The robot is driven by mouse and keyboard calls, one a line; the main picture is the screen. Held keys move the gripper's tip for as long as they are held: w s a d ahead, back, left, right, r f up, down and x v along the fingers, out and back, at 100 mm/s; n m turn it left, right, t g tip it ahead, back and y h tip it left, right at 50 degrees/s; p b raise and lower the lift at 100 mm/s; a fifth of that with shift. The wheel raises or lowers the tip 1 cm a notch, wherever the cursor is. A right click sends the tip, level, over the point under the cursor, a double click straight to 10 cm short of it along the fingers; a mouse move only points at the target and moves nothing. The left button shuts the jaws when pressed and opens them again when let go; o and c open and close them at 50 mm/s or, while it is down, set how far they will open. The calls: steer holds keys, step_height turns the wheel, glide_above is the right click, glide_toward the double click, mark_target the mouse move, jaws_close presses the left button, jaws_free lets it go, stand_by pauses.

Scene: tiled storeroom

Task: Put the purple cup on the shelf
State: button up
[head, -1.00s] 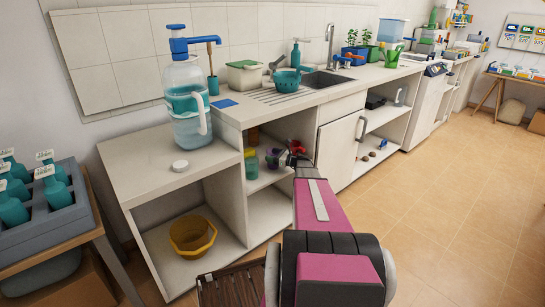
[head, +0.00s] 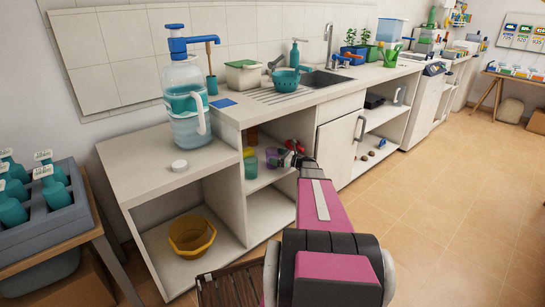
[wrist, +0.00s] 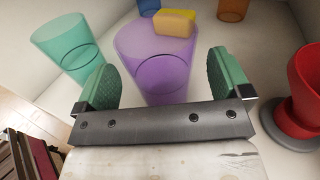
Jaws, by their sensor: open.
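The purple cup (wrist: 155,62) stands inside the open compartment under the counter. It also shows in the head view (head: 271,157), partly covered by my gripper. In the wrist view my gripper (wrist: 162,75) is open, with one green finger pad on each side of the cup's near part. The cup's lower front is hidden by the gripper's dark crossbar, and I cannot tell whether the pads touch it. In the head view my gripper (head: 287,159) reaches into the compartment opening.
A teal cup (wrist: 66,48) stands left of the purple cup, and a red object (wrist: 307,95) stands close on the right. The cabinet door (head: 340,146) is right of the compartment. The floor (head: 440,210) is clear.

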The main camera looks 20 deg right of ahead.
steer(key=v, duration=0.8)
steer(key=shift+s+d, duration=0.2)
steer(key=shift+d, duration=0.05)
